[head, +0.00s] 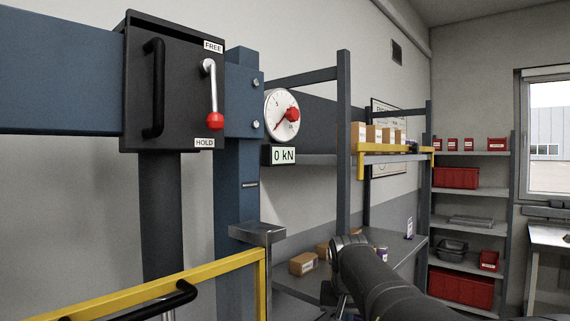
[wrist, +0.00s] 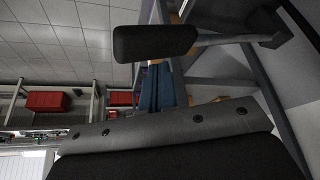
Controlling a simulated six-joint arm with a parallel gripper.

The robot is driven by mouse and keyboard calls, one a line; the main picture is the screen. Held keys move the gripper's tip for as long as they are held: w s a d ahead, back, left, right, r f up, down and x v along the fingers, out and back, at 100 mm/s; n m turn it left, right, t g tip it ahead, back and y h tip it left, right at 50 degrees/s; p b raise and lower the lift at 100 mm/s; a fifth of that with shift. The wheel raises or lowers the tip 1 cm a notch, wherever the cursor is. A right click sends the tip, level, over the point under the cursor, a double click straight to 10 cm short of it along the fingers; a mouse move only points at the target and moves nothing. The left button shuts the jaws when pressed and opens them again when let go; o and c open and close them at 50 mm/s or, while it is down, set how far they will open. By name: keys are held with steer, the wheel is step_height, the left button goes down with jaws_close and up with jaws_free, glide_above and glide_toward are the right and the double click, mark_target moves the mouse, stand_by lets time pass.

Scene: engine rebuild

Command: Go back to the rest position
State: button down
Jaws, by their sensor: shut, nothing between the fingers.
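My gripper (wrist: 153,124) spans the lower part of the wrist view as a grey bolted strip with a dark body below it. It is shut, and I see nothing held in it. In the head view my dark arm comes in from the lower right, and the gripper cannot be made out there. The black press box (head: 171,85) stands at the upper left. Its lever with a red knob (head: 214,120) points down at the HOLD label. The gauge (head: 282,116) has a display (head: 284,155) reading 0 kN.
A yellow rail (head: 165,288) crosses the lower left. Behind my arm is a shelf rack (head: 344,120) with small cartons. Another rack with red bins (head: 455,178) stands at the right. In the wrist view, a dark padded bar (wrist: 155,42) lies close above the gripper.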

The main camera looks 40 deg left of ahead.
steer(key=shift+f, duration=0.1)
steer(key=shift+f, duration=1)
step_height(320, 180, down, 14)
step_height(320, 180, up, 16)
steer(key=shift+r, duration=0.15)
stand_by(1.2)
stand_by(0.3)
steer(key=shift+f, duration=1.15)
